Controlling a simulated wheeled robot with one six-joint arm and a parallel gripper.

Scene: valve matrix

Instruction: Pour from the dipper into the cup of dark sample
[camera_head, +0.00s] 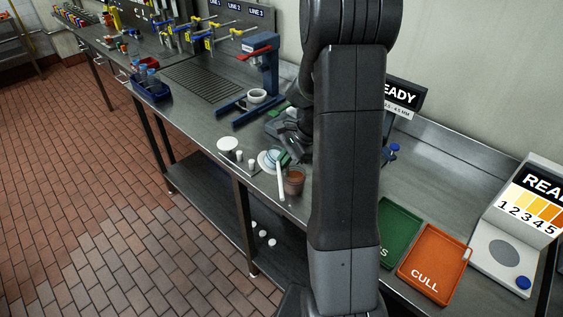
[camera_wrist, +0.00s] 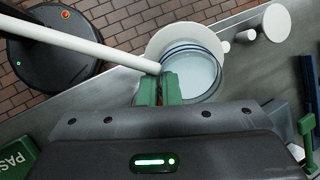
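The dipper has a long white handle (camera_wrist: 95,42) and a clear round bowl (camera_wrist: 203,76) with a blue-lined rim and pale contents. My gripper (camera_wrist: 158,88) has its green fingers closed where the handle meets the bowl. In the head view the handle (camera_head: 280,182) points towards the camera, and the gripper (camera_head: 285,158) is partly hidden behind my arm. The bowl appears roughly level, over or on a white round plate (camera_wrist: 157,45). The cup of dark sample (camera_head: 294,183) stands upright on the bench, right of the handle. It does not show in the wrist view.
A white disc (camera_head: 227,144) and small white cylinders (camera_head: 239,156) stand left of the plate. A blue press stand (camera_head: 262,75) is behind. A green tray (camera_head: 397,232) and an orange CULL tray (camera_head: 434,263) lie to the right. The bench's front edge is close.

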